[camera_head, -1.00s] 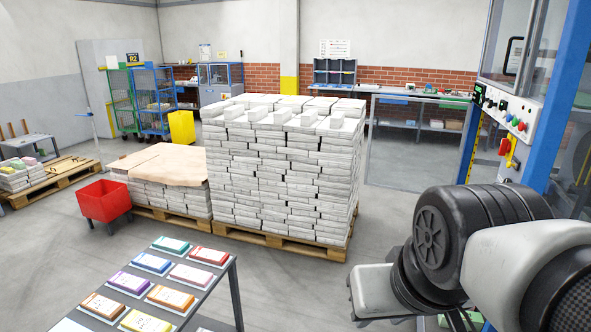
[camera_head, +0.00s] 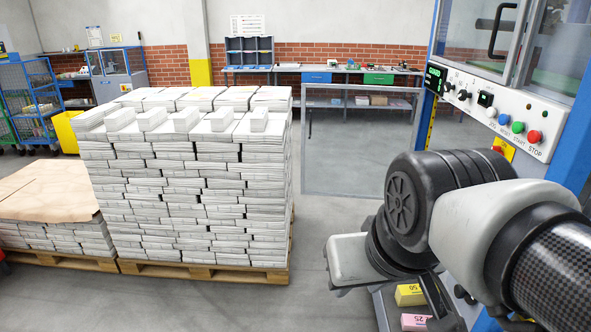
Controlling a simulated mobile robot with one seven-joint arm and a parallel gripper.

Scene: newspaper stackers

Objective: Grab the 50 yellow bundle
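A yellow bundle (camera_head: 410,294) marked "50" lies low at the lower right, on or in the machine with the control panel. A pink bundle (camera_head: 416,322) marked "25" lies just in front of it, cut by the bottom edge. My arm reaches in from the right. My gripper (camera_head: 446,302) points down just right of the yellow bundle in the picture. It is dark and mostly hidden by my arm, so its opening and its distance from the bundle cannot be told.
The machine's control panel (camera_head: 502,112) and blue frame stand close at the right. A tall stack of newspapers (camera_head: 190,190) on a wooden pallet (camera_head: 200,270) fills the left middle. A mesh barrier (camera_head: 345,170) stands behind. The floor between stack and machine is clear.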

